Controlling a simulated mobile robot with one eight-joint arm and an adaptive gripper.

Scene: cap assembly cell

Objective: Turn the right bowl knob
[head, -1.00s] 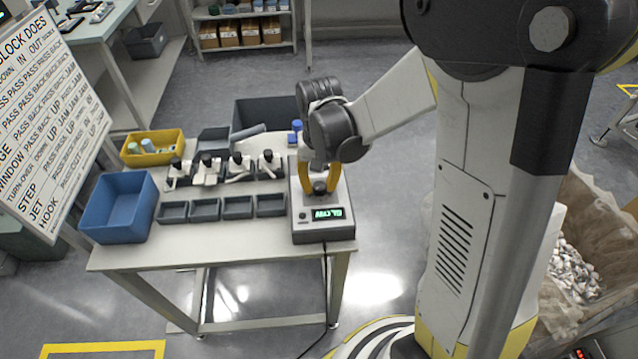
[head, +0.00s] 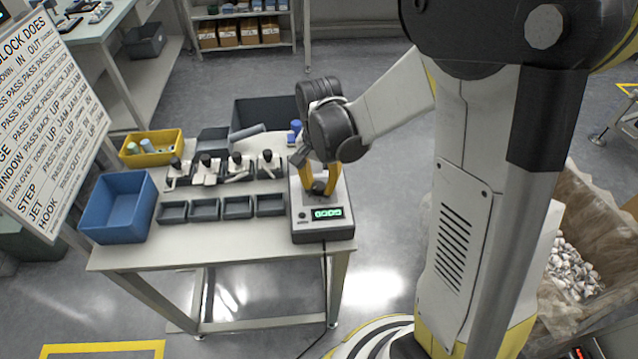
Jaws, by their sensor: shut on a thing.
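My gripper (head: 319,181) has yellow fingers pointing down, closed around a small dark round piece (head: 319,188) on top of a pale unit with a dark front (head: 321,232) at the table's right end. The fingers cover part of the dark piece, and I cannot tell whether it is the bowl knob. The unit's front has a lit green display (head: 328,213), apparently reading zeros, and a small button to its left. No bowl with a knob is clearly visible.
Several small black-and-white fixtures (head: 207,170) stand in a row left of the unit, with grey trays (head: 238,208) before them. A blue bin (head: 120,208) and a yellow bin (head: 152,148) are at the left. The table's front strip is clear.

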